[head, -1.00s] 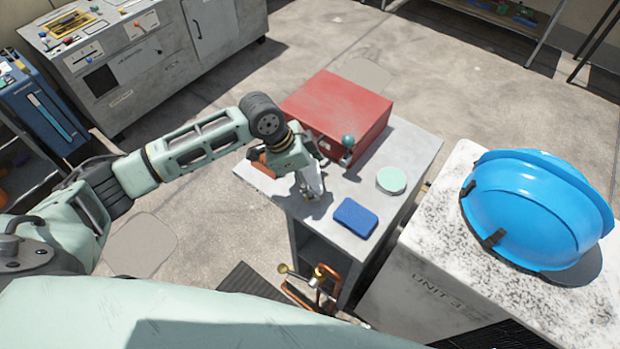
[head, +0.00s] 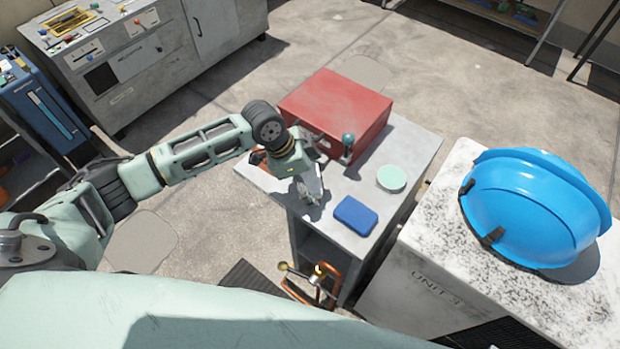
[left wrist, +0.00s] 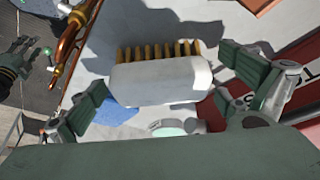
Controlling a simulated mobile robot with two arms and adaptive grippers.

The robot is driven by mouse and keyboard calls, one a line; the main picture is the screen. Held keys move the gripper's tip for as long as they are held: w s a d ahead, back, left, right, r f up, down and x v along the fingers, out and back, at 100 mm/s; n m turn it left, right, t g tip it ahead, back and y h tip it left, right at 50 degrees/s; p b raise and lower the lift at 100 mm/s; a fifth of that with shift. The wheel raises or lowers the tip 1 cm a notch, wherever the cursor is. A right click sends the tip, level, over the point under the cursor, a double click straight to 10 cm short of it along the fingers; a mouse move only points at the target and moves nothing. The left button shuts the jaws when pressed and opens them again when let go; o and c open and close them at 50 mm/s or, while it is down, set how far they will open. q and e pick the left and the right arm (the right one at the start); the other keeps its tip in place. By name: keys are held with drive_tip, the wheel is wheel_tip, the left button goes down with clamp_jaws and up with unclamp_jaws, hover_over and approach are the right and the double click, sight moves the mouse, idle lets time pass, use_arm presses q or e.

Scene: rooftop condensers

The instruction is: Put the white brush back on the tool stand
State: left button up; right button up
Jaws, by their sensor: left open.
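The white brush (left wrist: 160,80), with tan bristles towards the top of the picture, shows in the left wrist view between the spread fingers of my left gripper (left wrist: 163,74). Gaps show between the brush and both fingers. In the head view my left gripper (head: 309,192) is low over the near left part of the grey cabinet top (head: 400,150), and the brush cannot be made out there. I cannot pick out a tool stand for certain.
A red box (head: 335,105), a blue block (head: 355,215) and a mint disc (head: 391,178) are on the cabinet top. A dark-knobbed lever (head: 347,143) stands by the box. Copper pipes (head: 328,288) are at the cabinet's near side. A blue helmet (head: 535,205) sits on the right unit.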

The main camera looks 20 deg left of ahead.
use_arm(q)
drive_tip(key=shift+r, duration=0.2)
drive_tip(key=b+v, duration=0.2)
drive_tip(key=v, duration=0.9)
drive_tip(key=shift+r, duration=0.35)
drive_tip(key=shift+a, duration=0.1)
